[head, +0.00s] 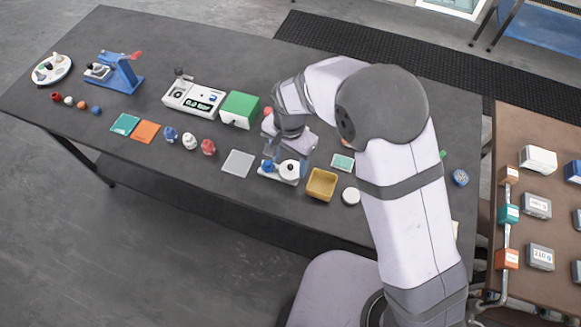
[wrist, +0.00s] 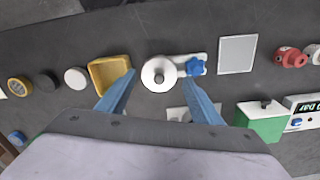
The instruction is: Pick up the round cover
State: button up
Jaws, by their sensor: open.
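The round cover is a pale disc with a small dark knob (wrist: 159,74). It sits at one end of a white base with a blue star-shaped knob (wrist: 195,67). In the head view the cover (head: 289,171) is just below my gripper (head: 291,163). In the wrist view my gripper (wrist: 160,82) has its two blue fingers spread apart, one toward each side of the cover. The fingers are empty, and I cannot tell their exact height above it.
A yellow square tray (head: 321,184) stands close on the right of the base, with a white disc (head: 351,196) beyond it. A grey square plate (head: 238,163) lies to the left. A green box (head: 240,109) stands behind. The table's front edge is near.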

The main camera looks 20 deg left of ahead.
aim_at(290, 166)
jog(key=shift+d+f+p, duration=0.1)
jog(key=shift+f+p, duration=0.4)
jog(key=shift+f, duration=1.1)
jog(key=c, duration=0.8)
jog(key=shift+c, duration=0.2)
jog(key=shift+r, duration=0.1)
notch_tip(290, 166, up, 10)
jog(key=b, duration=0.3)
jog(key=shift+f, duration=0.2)
jog(key=shift+c, duration=0.2)
jog(key=shift+r, duration=0.1)
